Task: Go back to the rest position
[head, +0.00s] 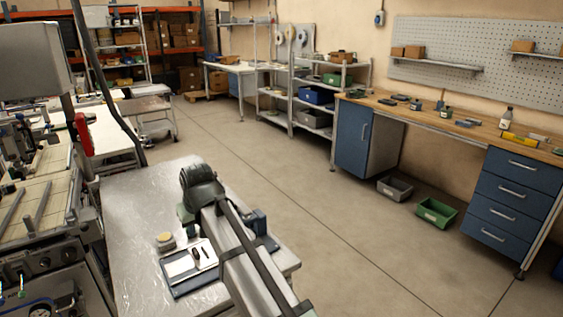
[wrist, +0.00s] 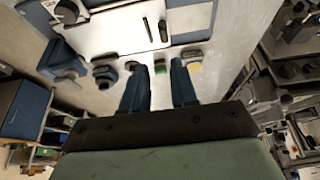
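My gripper (wrist: 159,66) shows in the wrist view with its two dark blue fingers apart and nothing visibly held between them. A small green item (wrist: 160,69) shows in the gap, apparently beyond the fingertips on the table. A yellow round piece (wrist: 195,67) lies just past the right finger; it also shows in the head view (head: 165,238). A white plate with a dark knob (head: 190,262) sits on a blue base on the metal-topped table (head: 135,225).
A blue block-like holder (wrist: 60,60) stands at the left in the wrist view, with a dark reel-like piece (wrist: 105,74) near it. A machine (head: 40,220) stands left of the table. The floor (head: 330,240) to the right is clear up to a green bin (head: 436,212).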

